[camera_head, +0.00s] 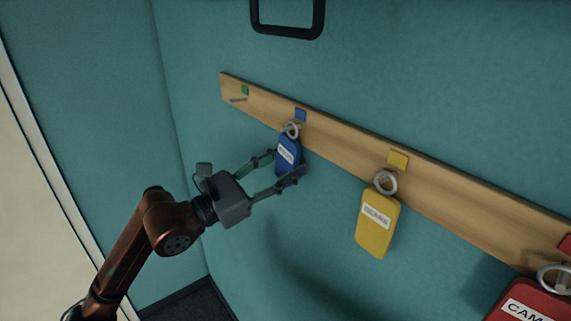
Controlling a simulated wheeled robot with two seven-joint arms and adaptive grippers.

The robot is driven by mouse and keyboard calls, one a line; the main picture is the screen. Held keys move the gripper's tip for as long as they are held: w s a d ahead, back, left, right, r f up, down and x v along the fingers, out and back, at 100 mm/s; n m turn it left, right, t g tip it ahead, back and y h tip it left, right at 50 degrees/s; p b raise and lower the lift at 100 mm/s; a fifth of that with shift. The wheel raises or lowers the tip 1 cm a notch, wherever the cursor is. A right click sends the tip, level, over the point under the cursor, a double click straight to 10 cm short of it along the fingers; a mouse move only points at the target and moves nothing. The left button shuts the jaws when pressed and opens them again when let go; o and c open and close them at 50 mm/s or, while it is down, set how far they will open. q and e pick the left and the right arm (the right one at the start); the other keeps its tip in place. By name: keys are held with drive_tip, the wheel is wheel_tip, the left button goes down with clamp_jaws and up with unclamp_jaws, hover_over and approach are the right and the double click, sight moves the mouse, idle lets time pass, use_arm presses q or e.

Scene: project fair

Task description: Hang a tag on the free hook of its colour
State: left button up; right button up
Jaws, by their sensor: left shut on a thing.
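A blue tag (287,155) with a white label and a metal ring is at the wooden rail, just below the blue square (301,114). Its ring is at the rail's face; I cannot tell whether it is around a hook. My left gripper (284,168) reaches in from the left and is shut on the blue tag, one finger on each side. The peg (238,100) by the green square (245,90) is bare. A yellow tag (377,222) hangs under the yellow square (398,160). A red tag (528,302) hangs at the lower right, partly cut off. My right gripper is not in view.
The wooden rail (450,191) runs across a teal wall panel (420,80), sloping down to the right. A black frame-like handle (288,32) is above it.

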use_arm(q)
drive_tip(key=o, duration=0.9)
drive_tip(key=shift+o, duration=0.2)
